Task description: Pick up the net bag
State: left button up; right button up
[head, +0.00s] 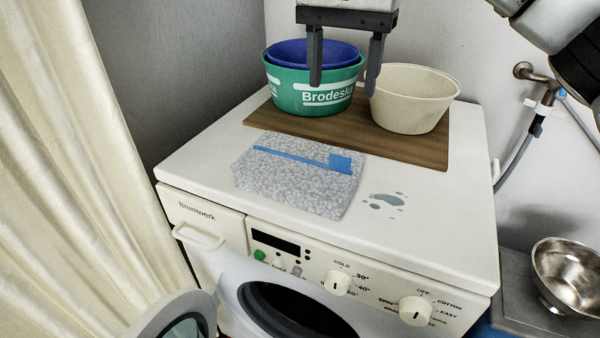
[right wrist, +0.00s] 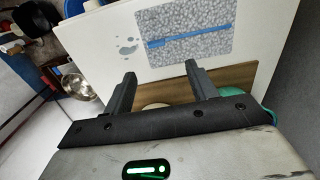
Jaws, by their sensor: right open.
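The net bag (head: 297,174) is a flat, grey-white speckled rectangle with a blue strip and a blue tab across it. It lies on the white washing machine top (head: 430,205), in front of the wooden board. It also shows beyond my fingers in the right wrist view (right wrist: 187,58). My right gripper (head: 343,90) is open and empty, pointing down over the green tub and cream bowl, behind the bag in the head view. In the right wrist view its fingers (right wrist: 160,72) have nothing between them. My left gripper is not in view.
A green tub (head: 290,103) with a blue one (head: 300,52) inside and a cream bowl (head: 415,100) stand on the wooden board (head: 350,137). A wet patch (head: 386,200) lies right of the bag. The washer door (head: 185,318) is open. A steel bowl (head: 570,270) stands lower right.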

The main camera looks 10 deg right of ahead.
send_over(340, 157)
jog(key=f, duration=0.7)
jog(key=shift+w+a+b, duration=0.2)
jog(key=shift+a+b, duration=0.05)
jog(key=shift+b, duration=0.1)
jog(key=shift+s+d+f, duration=0.1)
jog(key=shift+d+f, duration=0.05)
jog(key=shift+f, duration=1.25)
jog(key=shift+s+d+f, duration=0.1)
jog(key=shift+d+f, duration=0.05)
jog(key=shift+f, duration=1.2)
grip_shut()
jog(key=shift+r, duration=0.15)
